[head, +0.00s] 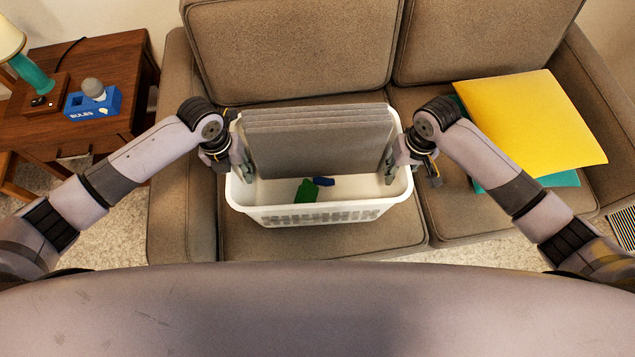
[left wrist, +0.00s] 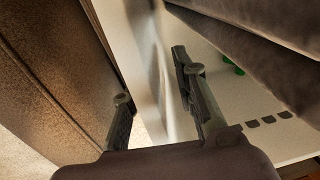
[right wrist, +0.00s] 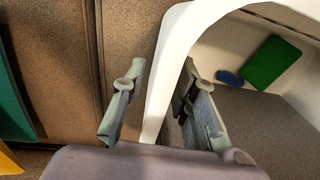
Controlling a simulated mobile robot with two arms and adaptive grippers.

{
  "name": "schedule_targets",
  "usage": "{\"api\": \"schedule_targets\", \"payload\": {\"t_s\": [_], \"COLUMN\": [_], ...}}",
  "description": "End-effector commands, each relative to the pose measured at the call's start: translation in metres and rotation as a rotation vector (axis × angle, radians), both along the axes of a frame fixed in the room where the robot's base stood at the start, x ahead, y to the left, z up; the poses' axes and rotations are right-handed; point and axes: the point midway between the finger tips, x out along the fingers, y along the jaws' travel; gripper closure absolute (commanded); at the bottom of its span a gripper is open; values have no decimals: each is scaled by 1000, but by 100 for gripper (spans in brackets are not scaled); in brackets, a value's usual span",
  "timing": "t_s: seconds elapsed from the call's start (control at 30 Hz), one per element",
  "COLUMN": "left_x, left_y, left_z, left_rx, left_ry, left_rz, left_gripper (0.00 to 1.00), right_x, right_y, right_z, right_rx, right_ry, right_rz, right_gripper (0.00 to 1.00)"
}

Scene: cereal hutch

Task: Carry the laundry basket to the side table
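The white laundry basket (head: 300,213) is on the left part of the sofa in the head view. A grey-brown folded cloth (head: 318,145) stands in it, with a green block (head: 306,191) and a small blue item (head: 323,181) on its floor. My left gripper (head: 238,170) is at the basket's left end and my right gripper (head: 400,165) at its right end. In the left wrist view the fingers (left wrist: 155,85) stand apart on either side of the basket wall. In the right wrist view the fingers (right wrist: 160,85) also straddle the wall, apart. The side table (head: 112,55) is at the upper left.
The table carries a lamp (head: 35,72) and a blue box (head: 95,105) with a grey bulb-shaped object; its right part is bare. The sofa arm (head: 178,180) stands between basket and table. Yellow (head: 530,120) and teal cushions lie on the right seat.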

Motion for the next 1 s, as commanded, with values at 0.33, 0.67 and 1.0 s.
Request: {"api": "schedule_targets", "payload": {"t_s": [0.33, 0.67, 1.0], "left_x": [0, 0, 0], "left_y": [0, 0, 0], "left_z": [0, 1, 1], "left_rx": [0, 0, 0], "left_ry": [0, 0, 0], "left_rz": [0, 1, 1], "left_gripper": [92, 100, 100], "right_x": [0, 0, 0], "right_y": [0, 0, 0], "right_z": [0, 1, 1], "right_rx": [0, 0, 0], "right_ry": [0, 0, 0], "right_rz": [0, 0, 0], "right_gripper": [92, 100, 100]}}
